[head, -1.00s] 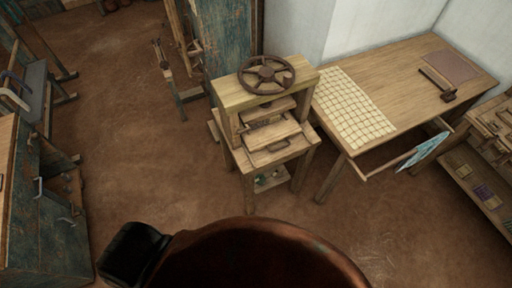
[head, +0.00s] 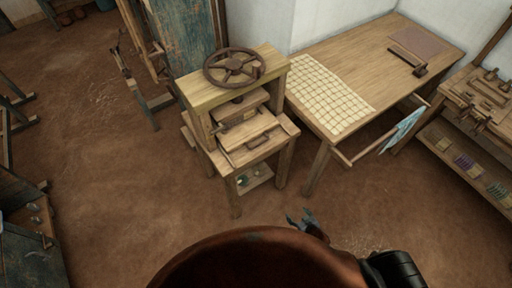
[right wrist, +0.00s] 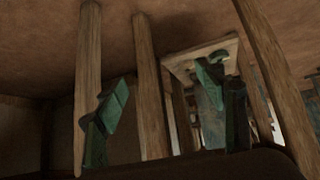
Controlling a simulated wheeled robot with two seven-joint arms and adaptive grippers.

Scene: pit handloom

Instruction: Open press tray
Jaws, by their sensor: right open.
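The wooden press (head: 232,95) stands left of centre in the head view, with a dark spoked handwheel (head: 234,67) on top. Its press tray (head: 249,134) is a flat wooden piece with a dark handle (head: 258,141) on the front, low between the posts. My right gripper (head: 305,222) is open and empty, in front of the press and to its right, apart from the tray. In the right wrist view its dark green fingers (right wrist: 168,112) are spread, with wooden legs beyond them. The tray cannot be made out there. My left gripper is out of view.
A wooden table (head: 375,60) with a gridded sheet (head: 325,95) stands right of the press. A rail with a blue cloth (head: 402,130) juts from its front. A shelf unit (head: 470,150) stands at far right. Bare floor (head: 120,200) lies left of the press.

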